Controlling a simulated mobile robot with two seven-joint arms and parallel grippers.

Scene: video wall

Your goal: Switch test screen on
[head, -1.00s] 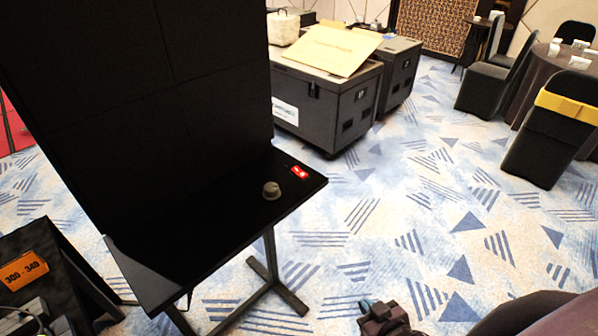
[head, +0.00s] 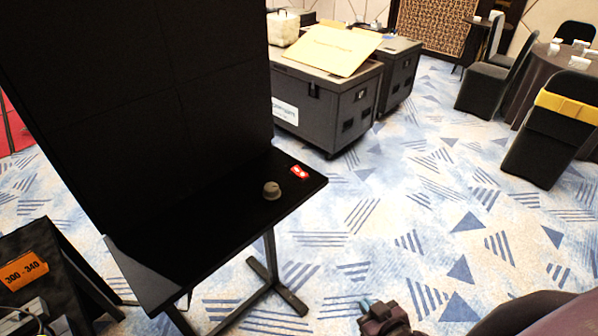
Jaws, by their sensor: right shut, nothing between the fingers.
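A dark video wall (head: 140,95) of several joined panels stands at the left, its face black. In front of it is a black table (head: 190,250) with a grey round knob (head: 271,190) near its right end. A small red switch (head: 299,171) with a white mark sits by the table's far right corner. My right gripper (head: 365,303) is low in the picture, right of the table and well apart from the knob and switch. Its fingers are shut with nothing in them. My left gripper is not in view.
Black flight cases (head: 330,105) stand behind the table, a flat cardboard piece (head: 325,48) on top. A dark stand with an orange label (head: 24,271) is at the lower left. Covered chairs (head: 550,130) and a round table are at the right. Patterned carpet between is clear.

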